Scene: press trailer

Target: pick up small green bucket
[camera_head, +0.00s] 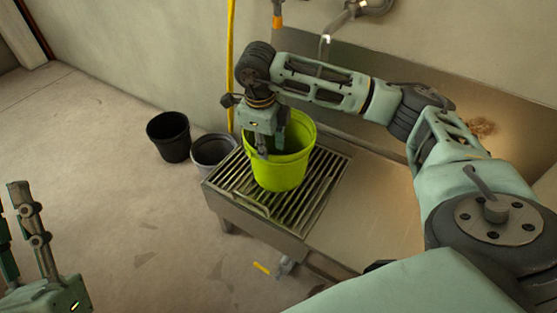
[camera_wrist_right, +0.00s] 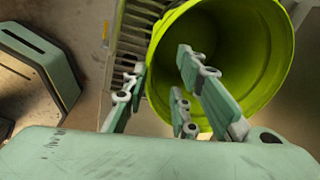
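A bright green bucket (camera_head: 281,172) stands upright on a slatted metal grate. My right gripper (camera_head: 268,150) points down at the bucket's near-left rim. In the right wrist view, the bucket (camera_wrist_right: 262,50) fills the upper right, with its opening towards the camera. There my right gripper (camera_wrist_right: 157,76) straddles the rim: one finger is outside the wall and two are inside. The fingers look spread, with a gap around the wall, and I cannot see firm contact. My left gripper (camera_head: 14,205) is at the lower left, fingers apart, empty and far from the bucket.
The slatted grate (camera_head: 321,188) forms part of a metal sink unit (camera_head: 365,213) against the wall. A black bucket (camera_head: 169,138) and a grey bucket (camera_head: 211,152) stand on the floor to its left. A yellow hose (camera_head: 230,60) runs down the wall. The left floor is clear.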

